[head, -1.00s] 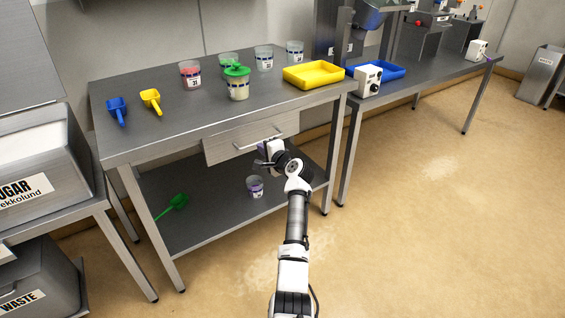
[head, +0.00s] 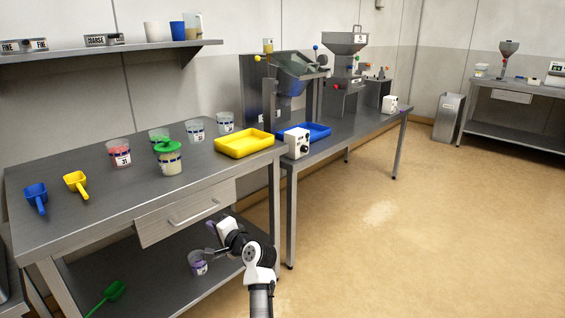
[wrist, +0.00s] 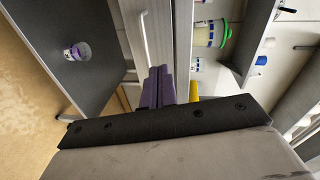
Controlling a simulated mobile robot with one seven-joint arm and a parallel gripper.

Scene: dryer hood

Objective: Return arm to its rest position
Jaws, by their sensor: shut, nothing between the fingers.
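My gripper (head: 210,238) is in front of the steel table, below the tabletop and near the drawer (head: 186,212). In the wrist view its purple fingers (wrist: 158,88) are together with nothing between them. In the head view my arm reaches up from the bottom edge, bent at the white wrist joint. A cup with purple contents (head: 198,262) stands on the lower shelf just beyond the gripper, apart from it. It also shows in the wrist view (wrist: 77,51). The drawer is shut.
The tabletop (head: 110,190) holds blue (head: 36,198) and yellow scoops (head: 76,182), several cups, and a yellow tray (head: 243,143). A green scoop (head: 108,296) lies on the lower shelf. A second table with machines stands beyond. The floor (head: 370,230) at right is clear.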

